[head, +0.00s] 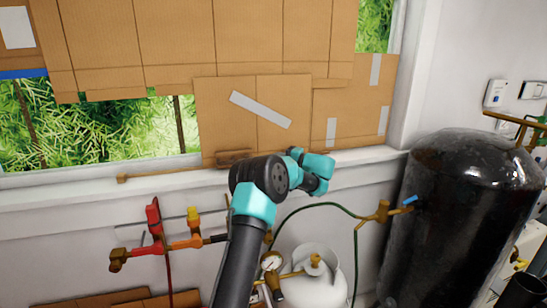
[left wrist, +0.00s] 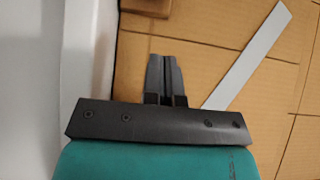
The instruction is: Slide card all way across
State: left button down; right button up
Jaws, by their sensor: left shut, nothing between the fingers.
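The cardboard card (head: 222,105) with a diagonal grey tape strip (head: 260,109) stands upright against the middle of the window. A small brown wooden block (head: 233,157) is at its lower left edge. My left arm reaches up in front of the card's lower part; its fingers are hidden in the head view. In the left wrist view, my left gripper (left wrist: 164,78) is shut and empty in front of the card (left wrist: 205,70), beside the tape strip (left wrist: 252,52). The brown block (left wrist: 145,8) shows beyond the fingertips. I cannot tell whether they touch the card. My right gripper is not in view.
Uncovered window with green foliage (head: 125,130) lies left of the card. Other cardboard panels cover the top and right. The white sill (head: 60,195) runs below. A black tank (head: 455,220), a white gas cylinder (head: 315,275) and red-handled valves (head: 154,222) stand below.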

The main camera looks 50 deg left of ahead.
aim_at(252, 151)
pick_arm(q)
jog(key=x, duration=0.9)
jog(key=shift+f, duration=0.1)
